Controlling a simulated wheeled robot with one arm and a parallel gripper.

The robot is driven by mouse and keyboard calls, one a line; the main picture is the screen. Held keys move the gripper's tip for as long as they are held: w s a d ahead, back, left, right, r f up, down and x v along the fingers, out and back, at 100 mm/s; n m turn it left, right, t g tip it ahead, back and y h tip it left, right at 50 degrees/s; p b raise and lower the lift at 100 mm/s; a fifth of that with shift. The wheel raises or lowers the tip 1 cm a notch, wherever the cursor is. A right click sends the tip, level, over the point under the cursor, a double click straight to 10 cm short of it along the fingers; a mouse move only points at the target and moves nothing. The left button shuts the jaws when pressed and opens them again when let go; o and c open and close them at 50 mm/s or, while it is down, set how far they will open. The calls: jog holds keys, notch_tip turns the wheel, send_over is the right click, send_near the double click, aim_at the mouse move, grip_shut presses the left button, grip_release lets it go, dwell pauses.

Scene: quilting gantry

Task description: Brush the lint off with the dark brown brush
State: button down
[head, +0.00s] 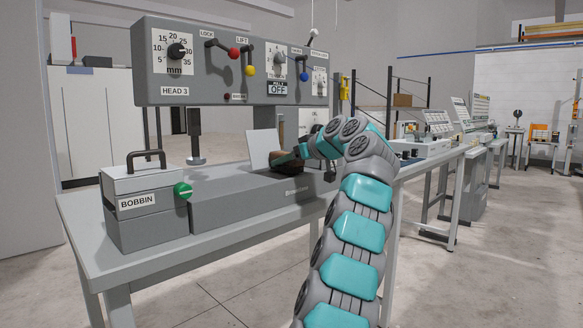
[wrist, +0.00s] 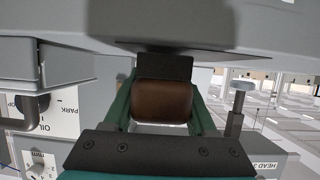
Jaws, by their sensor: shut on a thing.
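My gripper (head: 287,157) is shut on the dark brown brush (head: 291,167) at the end of my reaching arm, over the right part of the grey machine bed (head: 225,205). In the wrist view the brush (wrist: 162,101) sits between the two teal fingers, with a dark part beyond it. The brush is close to the bed; I cannot tell whether it touches. No lint can be made out in either view.
The grey machine head (head: 225,75) with knobs and levers overhangs the bed. A presser foot (head: 195,148) hangs at left. The BOBBIN box (head: 140,210) with a green knob stands at front left. A pale upright panel (head: 263,143) is beside the brush.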

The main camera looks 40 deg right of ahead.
jog(key=shift+w+a, duration=0.2)
jog(key=shift+a, duration=0.35)
jog(key=a+b, duration=0.2)
jog(key=shift+s+a+f, duration=0.1)
jog(key=shift+a, duration=0.2)
jog(key=shift+s+a+r+b, duration=0.1)
jog(key=shift+a+b, duration=0.7)
jog(key=shift+a, duration=0.15)
jog(key=shift+s+a+r+b, duration=0.1)
jog(key=shift+a+b, duration=0.7)
jog(key=shift+a, duration=0.15)
jog(key=shift+r, duration=0.1)
jog(key=r+p, duration=0.6)
jog(key=shift+d, duration=0.25)
notch_tip(320, 180, up, 3)
jog(key=p, duration=0.2)
jog(key=shift+p, duration=0.4)
